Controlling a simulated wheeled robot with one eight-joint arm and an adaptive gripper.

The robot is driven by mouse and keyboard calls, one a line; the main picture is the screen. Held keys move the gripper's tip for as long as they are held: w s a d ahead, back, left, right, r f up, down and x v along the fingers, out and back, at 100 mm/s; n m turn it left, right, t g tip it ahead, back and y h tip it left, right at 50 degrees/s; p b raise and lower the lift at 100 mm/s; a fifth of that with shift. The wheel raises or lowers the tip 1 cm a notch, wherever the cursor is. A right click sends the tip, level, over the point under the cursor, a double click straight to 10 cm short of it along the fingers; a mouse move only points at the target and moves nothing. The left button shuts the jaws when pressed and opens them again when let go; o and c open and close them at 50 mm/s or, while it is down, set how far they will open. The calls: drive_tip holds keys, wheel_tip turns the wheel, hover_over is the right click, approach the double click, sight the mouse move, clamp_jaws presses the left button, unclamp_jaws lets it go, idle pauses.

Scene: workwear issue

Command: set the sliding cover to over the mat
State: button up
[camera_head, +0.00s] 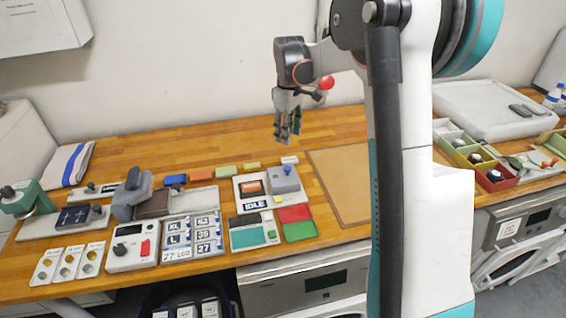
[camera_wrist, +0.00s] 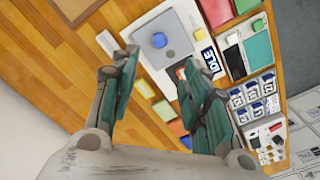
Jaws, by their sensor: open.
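The sliding cover (camera_head: 285,179) is a grey plate with a blue knob on the right part of a white unit labelled IDLE. In the wrist view the cover (camera_wrist: 165,30) lies ahead of the fingertips. To its left in the head view is a dark patch bearing an orange piece (camera_head: 251,187), apparently the mat; its edges are unclear. In the wrist view a finger partly hides that area. My gripper (camera_head: 288,138) is open and empty, pointing down above the back of the bench, apart from the unit. Its two green fingers (camera_wrist: 158,62) show spread in the wrist view.
Coloured blocks (camera_head: 202,173) lie behind and left. A tan board (camera_head: 343,183) lies to the right. The back of the bench is mostly clear.

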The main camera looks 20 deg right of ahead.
sight(288, 167)
wheel_tip(288, 167, down, 14)
drive_tip(key=b, duration=0.3)
drive_tip(key=shift+r, duration=0.1)
